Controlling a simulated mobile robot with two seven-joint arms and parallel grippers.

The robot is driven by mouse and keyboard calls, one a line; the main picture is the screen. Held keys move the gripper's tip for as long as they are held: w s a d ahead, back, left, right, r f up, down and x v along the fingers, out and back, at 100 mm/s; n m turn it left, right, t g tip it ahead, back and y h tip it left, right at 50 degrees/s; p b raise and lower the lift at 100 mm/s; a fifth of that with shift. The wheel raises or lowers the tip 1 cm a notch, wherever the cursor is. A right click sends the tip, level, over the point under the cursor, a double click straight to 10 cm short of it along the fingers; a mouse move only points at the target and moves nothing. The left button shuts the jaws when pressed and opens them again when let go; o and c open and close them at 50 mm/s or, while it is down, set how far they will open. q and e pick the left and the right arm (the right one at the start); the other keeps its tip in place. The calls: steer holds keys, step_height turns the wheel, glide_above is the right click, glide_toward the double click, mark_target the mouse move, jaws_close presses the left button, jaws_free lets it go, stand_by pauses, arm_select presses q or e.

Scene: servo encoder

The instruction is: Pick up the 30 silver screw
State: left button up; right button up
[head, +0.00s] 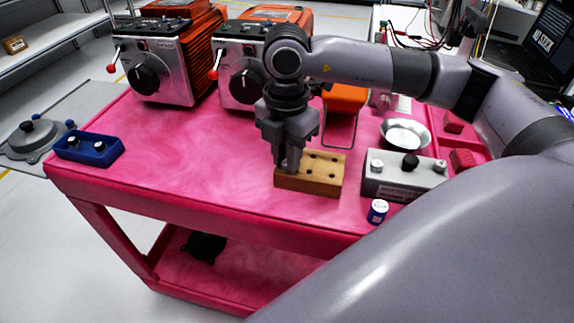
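My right gripper (289,160) reaches down from above to the left end of a wooden block (328,180) with several dark holes in its top. Its fingertips are at or just above the block's left side. The fingers look close together, but I cannot tell whether they are shut or hold anything. I cannot make out a silver screw; the fingers hide that end of the block. My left gripper is not in view.
On the pink table (190,180) are a blue tray (90,149), two grey-and-orange machines (158,72) (240,78), a grey box with knobs (403,182), a small blue-and-white container (377,212) and a metal bowl (405,133). The table's left middle is clear.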

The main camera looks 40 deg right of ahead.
steer(key=shift+r+p, duration=2.65)
steer(key=shift+r, duration=1.2)
steer(key=shift+f, duration=0.1)
